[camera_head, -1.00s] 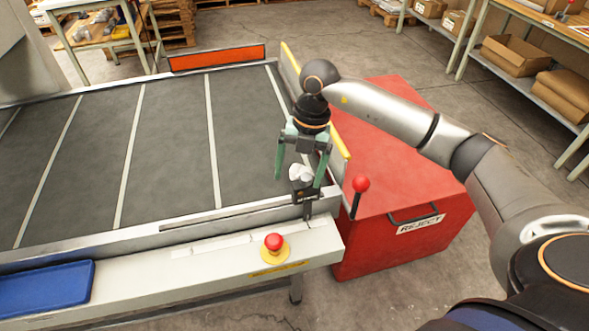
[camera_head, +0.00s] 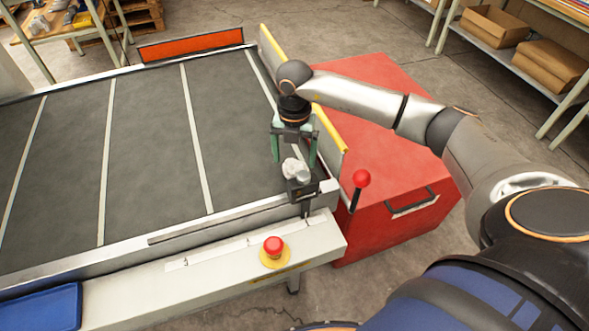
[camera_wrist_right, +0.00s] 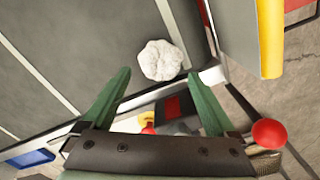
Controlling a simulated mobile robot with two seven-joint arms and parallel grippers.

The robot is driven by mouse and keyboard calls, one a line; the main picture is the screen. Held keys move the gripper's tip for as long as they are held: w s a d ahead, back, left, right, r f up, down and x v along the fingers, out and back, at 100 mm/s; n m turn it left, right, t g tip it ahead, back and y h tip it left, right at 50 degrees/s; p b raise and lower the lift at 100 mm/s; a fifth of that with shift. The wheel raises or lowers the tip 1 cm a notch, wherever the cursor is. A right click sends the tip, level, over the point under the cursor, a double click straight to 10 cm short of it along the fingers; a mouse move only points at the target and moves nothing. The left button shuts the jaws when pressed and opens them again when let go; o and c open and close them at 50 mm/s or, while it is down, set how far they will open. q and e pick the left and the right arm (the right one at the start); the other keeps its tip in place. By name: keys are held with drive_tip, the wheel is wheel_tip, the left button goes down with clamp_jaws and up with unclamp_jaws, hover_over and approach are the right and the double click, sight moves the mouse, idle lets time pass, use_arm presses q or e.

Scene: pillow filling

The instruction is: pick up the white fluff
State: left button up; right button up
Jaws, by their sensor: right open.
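The white fluff (camera_head: 296,170) is a small lumpy white clump. In the wrist view the fluff (camera_wrist_right: 161,60) lies on the dark belt close to its metal edge, just beyond my fingertips. My right gripper (camera_head: 294,161) has green fingers pointing down over the belt corner. In the wrist view the right gripper (camera_wrist_right: 157,73) is open and empty, its fingers spread, with the fluff ahead of the gap and apart from both. In the head view a small black box on the rail stands in front of the fluff's lower part. My left gripper is not in view.
The black box (camera_head: 302,189) stands on a post at the belt's edge. A red button (camera_head: 273,245) is on the front rail. A yellow-topped guard (camera_head: 328,128) and a red reject bin (camera_head: 385,215) stand to the right. A blue tray (camera_head: 40,308) is at front left. The belt is otherwise clear.

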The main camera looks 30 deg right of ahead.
sight(294, 165)
drive_tip(key=f, duration=0.4)
drive_tip(key=shift+w+d+f, duration=0.2)
drive_tip(key=shift+w+f, duration=0.05)
drive_tip(key=shift+c, duration=0.2)
drive_tip(key=c, duration=1.4)
